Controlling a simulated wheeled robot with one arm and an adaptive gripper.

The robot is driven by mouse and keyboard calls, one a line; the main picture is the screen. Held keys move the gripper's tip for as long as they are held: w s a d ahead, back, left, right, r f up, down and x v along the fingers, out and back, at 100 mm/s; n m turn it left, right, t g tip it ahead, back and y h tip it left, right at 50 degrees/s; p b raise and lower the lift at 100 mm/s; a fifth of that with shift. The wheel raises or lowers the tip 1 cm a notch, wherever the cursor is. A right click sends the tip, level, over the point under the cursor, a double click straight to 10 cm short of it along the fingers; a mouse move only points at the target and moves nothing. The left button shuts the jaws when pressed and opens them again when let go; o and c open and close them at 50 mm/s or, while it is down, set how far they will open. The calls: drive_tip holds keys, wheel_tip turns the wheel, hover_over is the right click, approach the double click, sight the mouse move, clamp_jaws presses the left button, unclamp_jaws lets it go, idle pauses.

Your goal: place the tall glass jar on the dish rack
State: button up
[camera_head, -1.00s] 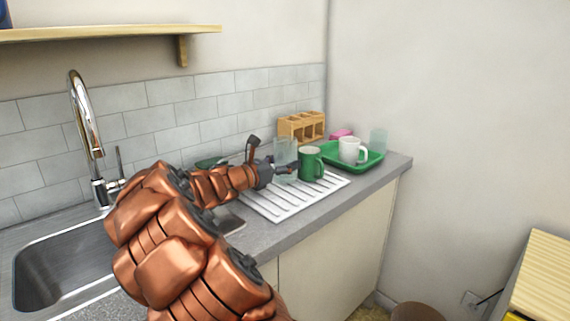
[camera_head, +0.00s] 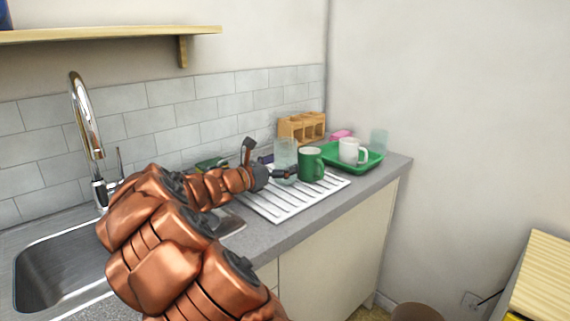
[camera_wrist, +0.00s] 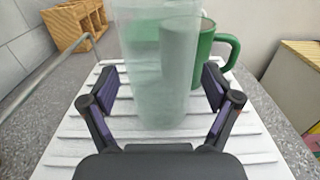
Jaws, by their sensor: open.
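The tall clear glass jar (camera_head: 285,152) stands upright on the white ribbed dish rack (camera_head: 268,212), just left of a green mug (camera_head: 311,165). My gripper (camera_head: 267,163) is at the jar's left side with its fingers spread. In the wrist view the jar (camera_wrist: 155,65) stands ahead of and between the open fingers (camera_wrist: 161,88), with a gap on each side. The jar's top is cut off there, and the green mug (camera_wrist: 228,45) shows behind it to the right.
A green tray (camera_head: 372,159) at the rack's far end holds a white mug (camera_head: 349,150) and another clear glass (camera_head: 379,140). A wooden compartment box (camera_head: 301,127) stands against the wall. The sink (camera_head: 62,270) and tap (camera_head: 84,115) are at the left.

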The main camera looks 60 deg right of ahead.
drive_tip(key=p+v, duration=0.1)
drive_tip(key=v, duration=0.9)
drive_tip(key=shift+a, duration=0.3)
